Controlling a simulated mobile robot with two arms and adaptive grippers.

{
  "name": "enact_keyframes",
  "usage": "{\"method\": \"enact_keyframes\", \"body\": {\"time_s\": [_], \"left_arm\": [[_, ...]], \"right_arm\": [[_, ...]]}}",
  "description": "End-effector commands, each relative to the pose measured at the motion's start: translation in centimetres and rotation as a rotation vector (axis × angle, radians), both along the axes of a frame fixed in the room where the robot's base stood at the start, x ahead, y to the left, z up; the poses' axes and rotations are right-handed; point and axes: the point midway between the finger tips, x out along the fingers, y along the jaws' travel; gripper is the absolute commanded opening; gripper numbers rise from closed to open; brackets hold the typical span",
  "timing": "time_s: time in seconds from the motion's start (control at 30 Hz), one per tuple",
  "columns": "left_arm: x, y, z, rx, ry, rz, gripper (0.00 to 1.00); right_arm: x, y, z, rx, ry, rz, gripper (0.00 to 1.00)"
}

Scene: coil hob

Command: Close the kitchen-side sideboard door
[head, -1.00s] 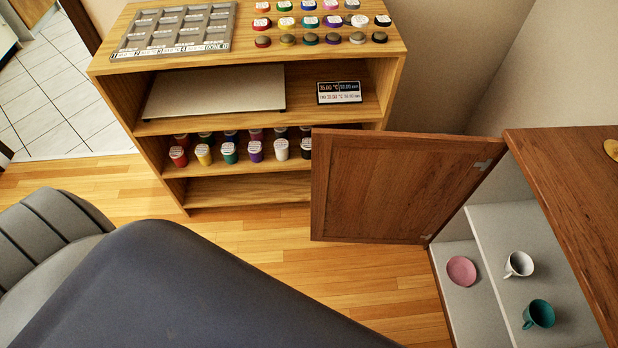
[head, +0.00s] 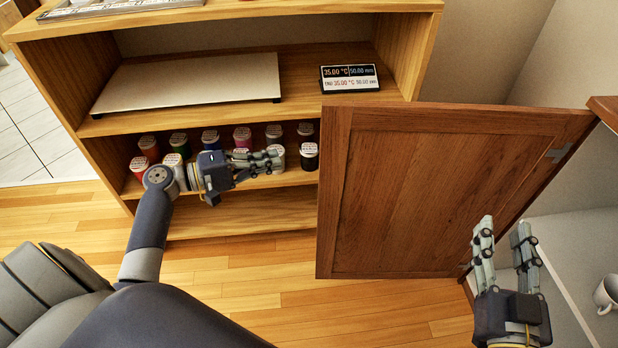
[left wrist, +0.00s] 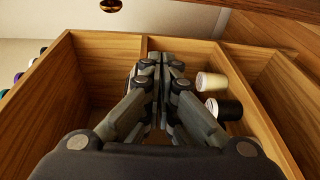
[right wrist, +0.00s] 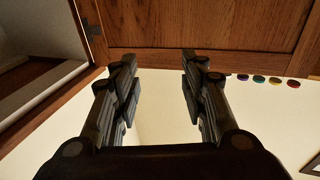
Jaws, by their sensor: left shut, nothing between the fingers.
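The brown sideboard door (head: 440,185) stands wide open, its panelled face toward me and its hinge side at the right. It also shows across the top of the right wrist view (left wrist: 285,12) (right wrist: 205,32). The sideboard (head: 605,108) has a pale interior at the right edge. My left gripper (head: 279,160) is shut and empty, left of the door's free edge and in front of the shelf unit. Its closed fingers show in the left wrist view (left wrist: 160,62). My right gripper (head: 505,235) is open and empty, near the door's hinge side, fingers pointing toward the door; contact cannot be told.
A wooden shelf unit (head: 425,50) stands behind the door, with several lidded jars (head: 242,138), a flat silver plate (head: 185,83) and a display (head: 350,78). A white cup (head: 606,293) is inside the sideboard. Wooden floor (head: 290,300) is clear below the door.

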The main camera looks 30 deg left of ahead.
Motion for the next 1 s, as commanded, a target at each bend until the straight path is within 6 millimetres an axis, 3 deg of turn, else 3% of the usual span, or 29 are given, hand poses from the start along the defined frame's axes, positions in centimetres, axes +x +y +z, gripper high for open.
{"method": "enact_keyframes", "body": {"time_s": [0.13, 0.27, 0.7, 1.0], "left_arm": [[-0.5, -0.2, 1.7, -0.024, -0.058, -0.032, 0.0], [0.2, -1.0, 2.2, -0.029, -0.065, -0.039, 0.0], [6.7, -7.2, 2.1, -0.03, -0.066, -0.037, 0.0], [3.5, -8.7, 2.0, -0.028, -0.062, -0.034, 0.0]], "right_arm": [[-0.8, -0.1, 1.6, 0.014, -0.053, 0.001, 0.4], [-1.0, -0.1, 2.7, 0.024, -0.092, 0.003, 0.4], [-2.9, 0.2, 8.3, 0.11, -0.399, 0.022, 0.4], [-3.9, 0.2, 9.9, 0.134, -0.486, 0.026, 0.4]]}}
